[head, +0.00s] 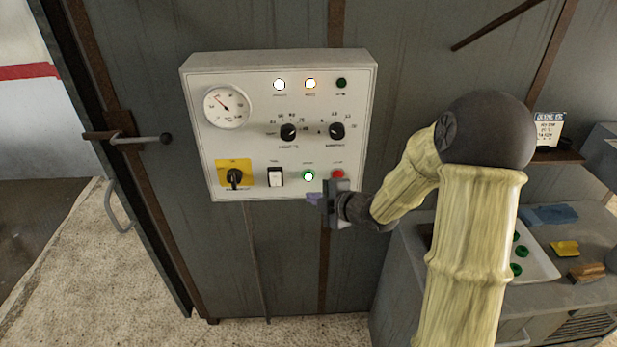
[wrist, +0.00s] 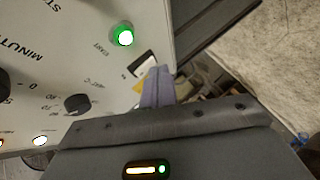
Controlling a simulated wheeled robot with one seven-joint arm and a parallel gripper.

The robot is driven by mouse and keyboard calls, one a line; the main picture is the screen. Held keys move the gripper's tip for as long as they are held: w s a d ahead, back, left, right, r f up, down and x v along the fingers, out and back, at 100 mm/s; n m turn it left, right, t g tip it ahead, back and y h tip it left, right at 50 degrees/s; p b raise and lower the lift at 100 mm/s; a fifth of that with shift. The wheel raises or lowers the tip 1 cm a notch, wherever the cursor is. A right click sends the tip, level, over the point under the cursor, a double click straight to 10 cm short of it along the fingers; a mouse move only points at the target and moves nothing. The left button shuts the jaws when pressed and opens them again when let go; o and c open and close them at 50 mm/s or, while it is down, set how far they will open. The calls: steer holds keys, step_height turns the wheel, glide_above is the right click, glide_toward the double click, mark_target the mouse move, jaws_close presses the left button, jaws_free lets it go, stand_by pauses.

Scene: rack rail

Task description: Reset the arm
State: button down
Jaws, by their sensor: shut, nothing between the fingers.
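My gripper (head: 314,199) is in front of the lower part of a white control panel (head: 240,60), just below the lit green button (head: 308,176). In the wrist view its fingers (wrist: 157,87) are together and empty. I cannot tell whether the fingertips touch the panel. The green button also shows lit in the wrist view (wrist: 125,37). My arm comes in from the right, bent at a dark joint, in a pale yellow sleeve.
The panel carries a round gauge (head: 227,107), two black knobs (head: 288,132), a yellow-plated rotary switch (head: 234,177), a white rocker switch (head: 275,177) and a red button (head: 337,174). A metal cabinet (head: 400,290) stands at the lower right. A door handle (head: 140,139) juts out at left.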

steer(key=s+d+f+m+g+h, duration=0.1)
steer(key=s+d+m+g+h, duration=0.2)
steer(key=s+m, duration=0.8)
steer(key=s+d+f+m+g+h, duration=0.1)
steer(key=s+d+m+g+h, duration=0.3)
steer(key=s+m, duration=0.7)
steer(key=shift+s+d+g+h, duration=0.3)
steer(key=shift+s+d+h, duration=0.2)
steer(key=shift+d, duration=0.1)
